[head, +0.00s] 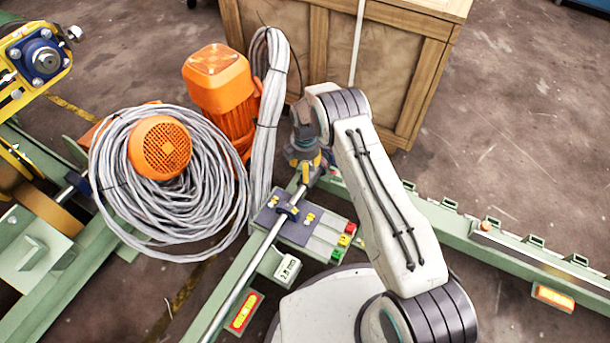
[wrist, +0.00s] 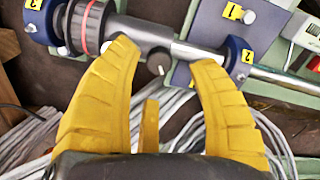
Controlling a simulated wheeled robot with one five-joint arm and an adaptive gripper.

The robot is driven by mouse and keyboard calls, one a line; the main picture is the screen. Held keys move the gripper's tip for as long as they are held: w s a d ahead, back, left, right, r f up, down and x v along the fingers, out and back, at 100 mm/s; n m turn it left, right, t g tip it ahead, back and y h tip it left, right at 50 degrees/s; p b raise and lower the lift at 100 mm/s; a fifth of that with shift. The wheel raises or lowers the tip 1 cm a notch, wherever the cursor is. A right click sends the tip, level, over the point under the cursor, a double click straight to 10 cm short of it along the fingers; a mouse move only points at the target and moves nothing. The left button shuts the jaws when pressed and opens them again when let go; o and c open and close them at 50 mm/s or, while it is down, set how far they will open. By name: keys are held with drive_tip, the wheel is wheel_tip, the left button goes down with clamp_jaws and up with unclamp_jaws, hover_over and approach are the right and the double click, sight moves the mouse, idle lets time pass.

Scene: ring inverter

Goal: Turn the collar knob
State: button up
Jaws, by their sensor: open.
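My gripper (wrist: 162,57) is open, its two yellow fingers spread over a grey shaft assembly. A dark collar with a red stripe (wrist: 85,25) sits on this assembly, just left of the left fingertip, not between the fingers. A grey cylinder (wrist: 140,33) runs from it to the right. A small round knob (wrist: 158,61) on its near side shows between the fingers. I cannot tell whether either finger touches anything. In the head view my gripper (head: 306,172) is small, pointing down at the rail's far end; the collar is hidden there.
Blue clamps with yellow number tags, left (wrist: 43,20) and right (wrist: 238,55), hold the shaft at both sides. Coiled grey cable (head: 115,190) and orange motors (head: 222,90) stand left of my arm. A wooden crate (head: 385,65) stands behind.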

drive_tip(key=shift+f+b, duration=0.6)
drive_tip(key=shift+f, duration=1.35)
drive_tip(key=shift+c, duration=0.5)
clamp_jaws()
